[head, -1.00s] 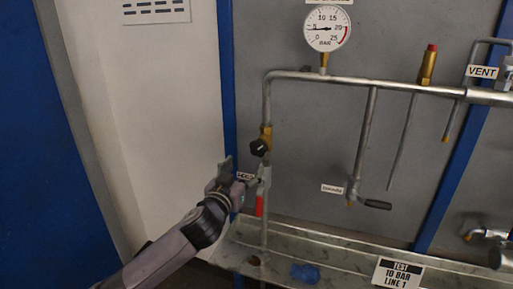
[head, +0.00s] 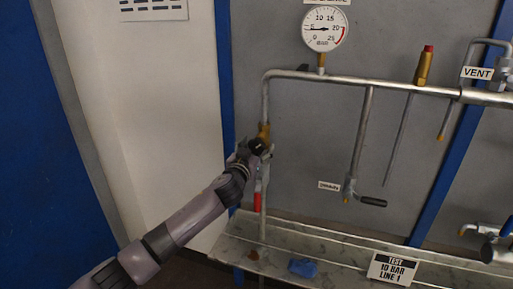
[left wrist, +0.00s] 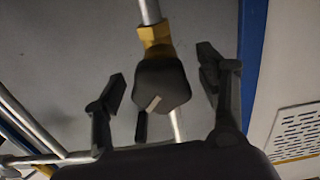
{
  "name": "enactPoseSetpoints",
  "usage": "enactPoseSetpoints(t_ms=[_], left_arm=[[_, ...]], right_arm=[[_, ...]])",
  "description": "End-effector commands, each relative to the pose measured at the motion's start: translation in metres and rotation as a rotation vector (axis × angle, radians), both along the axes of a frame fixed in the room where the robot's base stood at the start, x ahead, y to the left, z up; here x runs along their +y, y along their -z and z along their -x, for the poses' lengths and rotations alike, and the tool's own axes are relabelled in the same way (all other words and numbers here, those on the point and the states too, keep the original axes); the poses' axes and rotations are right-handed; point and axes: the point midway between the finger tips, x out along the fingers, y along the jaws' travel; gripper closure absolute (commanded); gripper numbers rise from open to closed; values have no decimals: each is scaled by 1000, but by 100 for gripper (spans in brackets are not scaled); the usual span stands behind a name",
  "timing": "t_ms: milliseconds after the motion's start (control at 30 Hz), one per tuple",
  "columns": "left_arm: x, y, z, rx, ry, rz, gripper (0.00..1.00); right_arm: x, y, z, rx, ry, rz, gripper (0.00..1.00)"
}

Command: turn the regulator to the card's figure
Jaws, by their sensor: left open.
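The regulator, a black knob (head: 257,147) on a brass body (head: 264,131), sits on the pipe at the left of the panel. My left gripper (head: 254,152) is at the knob and partly hides it. In the left wrist view, my open fingers (left wrist: 161,84) stand on both sides of the black knob (left wrist: 162,88), with a gap on each side. A pale mark shows on the knob's face. The card (head: 392,268) reads TEST 10 BAR LINE 1. The gauge (head: 325,29) has its needle near 5 bar. My right gripper is not in view.
A red-handled valve (head: 257,203) sits just below the regulator. The DRAIN valve (head: 349,190) with a dark lever, a brass red-topped fitting (head: 424,65) and the VENT line (head: 472,55) are to the right. A blue cloth-like item (head: 303,268) lies on the ledge (head: 330,248).

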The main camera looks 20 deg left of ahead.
Motion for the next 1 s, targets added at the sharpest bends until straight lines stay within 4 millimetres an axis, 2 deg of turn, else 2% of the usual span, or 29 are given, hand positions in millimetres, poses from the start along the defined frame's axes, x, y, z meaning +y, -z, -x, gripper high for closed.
enactPoseSetpoints(t_ms=[100, 800, 1000], left_arm=[[0, 0, 0, 0, 0, 0, 34], [0, 0, 0, 0, -1, 0, 81], [0, 0, 0, 0, -1, -10, 82]], right_arm=[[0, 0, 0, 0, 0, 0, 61], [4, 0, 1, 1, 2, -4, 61], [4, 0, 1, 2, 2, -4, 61]])
